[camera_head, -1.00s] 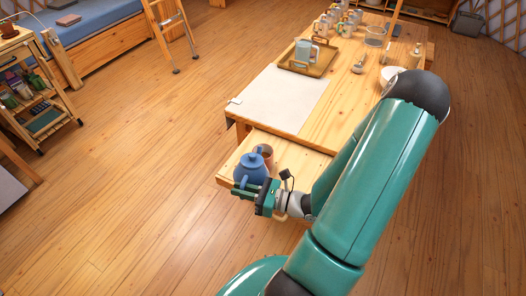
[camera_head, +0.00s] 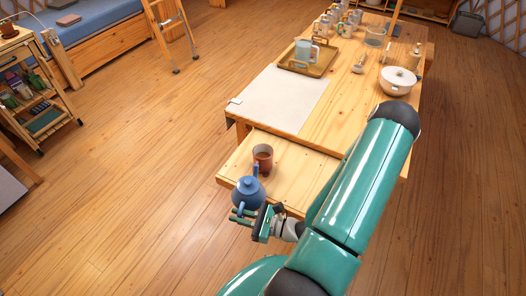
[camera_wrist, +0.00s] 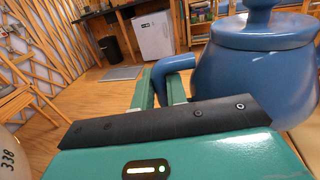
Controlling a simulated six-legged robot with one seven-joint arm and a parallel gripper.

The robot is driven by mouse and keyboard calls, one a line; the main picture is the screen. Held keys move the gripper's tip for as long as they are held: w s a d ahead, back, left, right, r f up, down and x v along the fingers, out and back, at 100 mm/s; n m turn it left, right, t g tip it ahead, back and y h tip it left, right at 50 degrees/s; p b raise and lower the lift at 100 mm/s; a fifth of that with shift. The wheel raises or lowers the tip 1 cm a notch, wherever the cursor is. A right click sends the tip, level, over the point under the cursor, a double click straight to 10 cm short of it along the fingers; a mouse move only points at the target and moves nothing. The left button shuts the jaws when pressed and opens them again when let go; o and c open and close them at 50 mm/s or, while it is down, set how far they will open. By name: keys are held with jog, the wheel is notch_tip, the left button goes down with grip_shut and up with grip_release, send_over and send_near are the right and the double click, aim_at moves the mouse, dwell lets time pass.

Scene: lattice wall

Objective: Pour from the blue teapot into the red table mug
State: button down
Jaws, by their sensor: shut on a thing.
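The blue teapot (camera_head: 248,194) is held by my gripper (camera_head: 243,216) at the near edge of the low wooden bench. It looks close to upright, with its lid on and its spout towards the mug. In the wrist view the teapot (camera_wrist: 258,70) fills the right side, and my gripper's green fingers (camera_wrist: 160,92) are shut at its handle (camera_wrist: 172,66). The red mug (camera_head: 263,158) stands upright on the bench just beyond the spout, with something brown inside. I cannot tell whether the teapot touches the bench.
The low bench (camera_head: 300,173) is bare right of the mug. The higher table (camera_head: 320,125) behind it carries a pale mat (camera_head: 285,99), a tray (camera_head: 300,67) with a light blue jug, a white pot (camera_head: 397,80) and several mugs. Open floor lies to the left.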

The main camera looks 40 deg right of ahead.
aim_at(239, 212)
jog(key=shift+r, duration=2.05)
jog(key=w+a+f+m+t+h, duration=0.1)
jog(key=w+a+m+h, duration=0.2)
jog(key=w, duration=0.9)
jog(key=w+a+f+m+t+h, duration=0.1)
jog(key=w+a+h, duration=0.5)
jog(key=w, duration=0.6)
jog(key=shift+f+m+t+h, duration=0.35)
jog(key=shift+f+m, duration=0.35)
jog(key=shift+m, duration=0.5)
